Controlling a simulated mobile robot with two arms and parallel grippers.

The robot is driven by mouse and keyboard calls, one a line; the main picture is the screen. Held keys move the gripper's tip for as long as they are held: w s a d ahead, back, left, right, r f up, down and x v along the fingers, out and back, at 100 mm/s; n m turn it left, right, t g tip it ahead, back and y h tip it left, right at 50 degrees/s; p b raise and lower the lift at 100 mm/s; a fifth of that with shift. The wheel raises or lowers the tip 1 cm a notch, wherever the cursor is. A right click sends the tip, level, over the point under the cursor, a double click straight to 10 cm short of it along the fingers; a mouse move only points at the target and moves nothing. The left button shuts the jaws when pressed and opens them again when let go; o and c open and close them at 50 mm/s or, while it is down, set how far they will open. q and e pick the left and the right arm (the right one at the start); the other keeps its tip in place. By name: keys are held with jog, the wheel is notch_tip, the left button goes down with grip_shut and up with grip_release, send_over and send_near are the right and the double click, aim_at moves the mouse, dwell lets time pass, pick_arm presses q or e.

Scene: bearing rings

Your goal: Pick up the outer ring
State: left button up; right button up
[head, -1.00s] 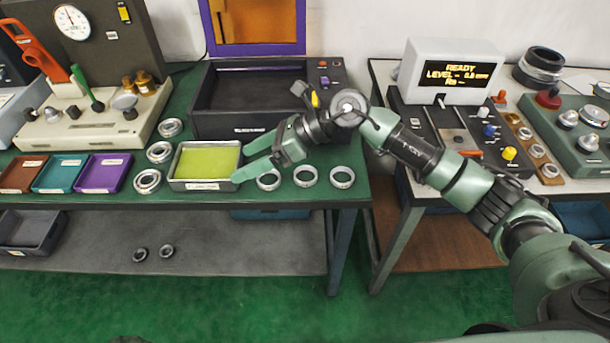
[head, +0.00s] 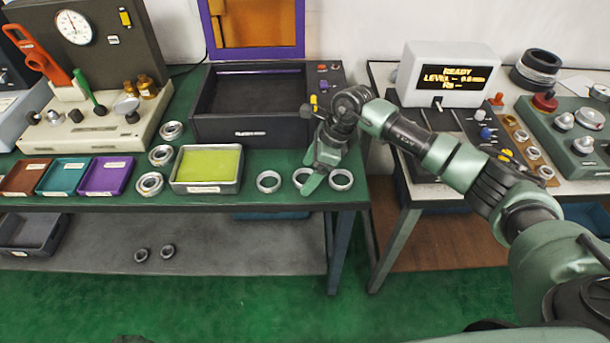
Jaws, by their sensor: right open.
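Three plain silver rings lie flat in a row near the front edge of the green bench: a left ring (head: 268,182), a middle ring (head: 297,175) and a right ring (head: 341,180). Which of them the task calls the outer ring I cannot tell. My right gripper (head: 315,172) is open, pointing down over the middle ring and partly hiding it. A finger tip is between the middle and right rings in the picture. I see nothing between the fingers; contact with a ring cannot be made out. My left gripper is not in view.
A metal tray with a yellow-green pad (head: 207,187) stands left of the rings. Thicker rings (head: 150,184) lie left of it, beside coloured trays (head: 106,178). A black open box (head: 250,130) stands behind. The bench's front edge is close to the rings.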

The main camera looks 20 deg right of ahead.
jog(key=shift+f, duration=0.15)
jog(key=c, duration=1.5)
jog(key=shift+c, duration=0.2)
